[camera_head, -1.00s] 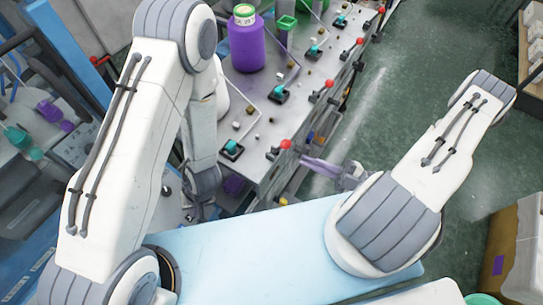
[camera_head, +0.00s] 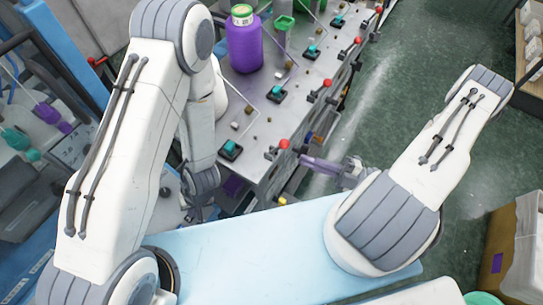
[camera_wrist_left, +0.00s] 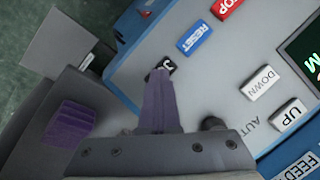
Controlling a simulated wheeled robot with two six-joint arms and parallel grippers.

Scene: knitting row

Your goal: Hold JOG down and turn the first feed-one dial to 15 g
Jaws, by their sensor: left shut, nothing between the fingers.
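In the left wrist view, a black button (camera_wrist_left: 169,65) is partly covered by the purple fingertips of my left gripper (camera_wrist_left: 158,80), which is shut with nothing between its fingers. Only part of its white lettering shows, and it sits where JOG would be, beside RESET. I cannot tell how far it is pressed. In the head view my left gripper (camera_head: 197,212) is low beside the machine, small and dark. My right gripper (camera_head: 305,160) has purple fingers pointing left, close to a red ball knob (camera_head: 284,144); its opening is unclear. No dial marking or 15 g reading is legible.
The panel also has a blue RESET button (camera_wrist_left: 194,38), a red button (camera_wrist_left: 226,6), DOWN (camera_wrist_left: 262,82) and UP (camera_wrist_left: 288,113). A purple bottle (camera_head: 244,45) stands on the grey machine top (camera_head: 262,125) among several turquoise knobs. A light blue surface (camera_head: 260,250) lies in front.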

